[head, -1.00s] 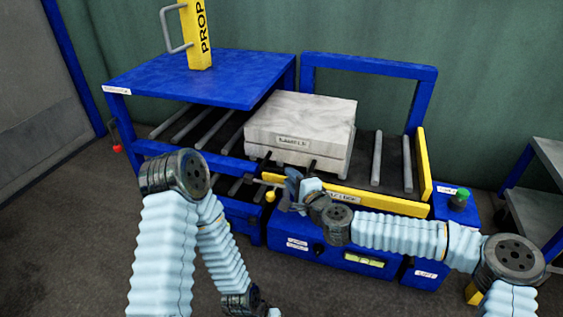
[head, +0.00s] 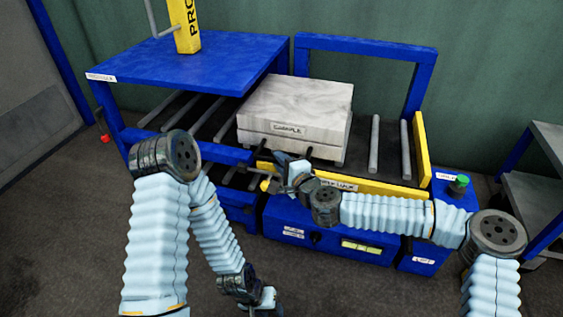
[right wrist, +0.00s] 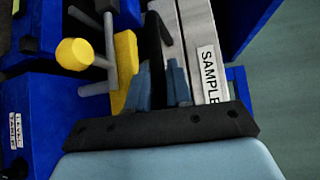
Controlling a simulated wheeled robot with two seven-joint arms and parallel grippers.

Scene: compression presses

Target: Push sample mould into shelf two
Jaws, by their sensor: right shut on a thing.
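The sample mould (head: 295,105) is a pale grey, flat two-layer block with a "SAMPLE" label on its front. It lies on the roller platform, right beside the roller shelf (head: 208,118) under the blue top. Dark handles stick out of its front. My right gripper (head: 277,163) is at the mould's front left. In the right wrist view the mould (right wrist: 196,28) is close, and the right gripper (right wrist: 162,72) is shut on a dark handle of it. My left gripper (head: 255,298) is low in front of the press, away from the mould; its jaws are unclear.
A yellow lock bar (head: 375,189) runs along the platform front, and a yellow guard (head: 422,150) closes its right end. Bare rollers lie right of the mould. A yellow prop (head: 185,25) stands on the blue top (head: 190,65). A green button (head: 459,184) is at right.

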